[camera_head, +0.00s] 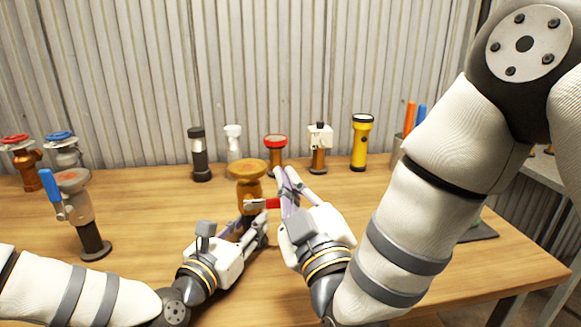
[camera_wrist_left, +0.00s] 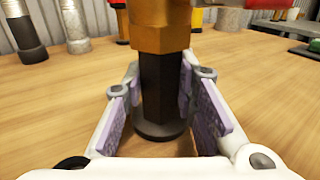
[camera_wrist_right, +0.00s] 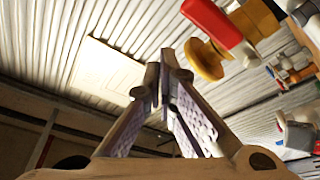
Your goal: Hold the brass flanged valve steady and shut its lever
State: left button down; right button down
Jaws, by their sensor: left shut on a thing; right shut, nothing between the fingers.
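The brass flanged valve (camera_head: 247,172) stands upright on a dark stem near the middle of the table. Its red lever (camera_head: 266,203) sticks out roughly level to the right, beside my right gripper's fingers. My left gripper (camera_head: 248,232) is shut on the valve's dark stem, below the brass body. In the left wrist view the black stem (camera_wrist_left: 157,85) stands between the finger pads, above a round base. My right gripper (camera_head: 287,178) is shut and empty, pointing up. In the right wrist view its closed tips (camera_wrist_right: 163,72) are apart from the red lever (camera_wrist_right: 213,22).
A blue-levered valve (camera_head: 75,195) stands at left, with red-wheel (camera_head: 22,150) and blue-wheel (camera_head: 62,145) valves behind. The left-centre table is clear.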

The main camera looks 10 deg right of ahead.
pick_arm(q)
jog(key=c, duration=1.2)
grip_release()
pick_arm(e)
notch_tip(320, 180, up, 7)
jog(key=shift+r, duration=0.15)
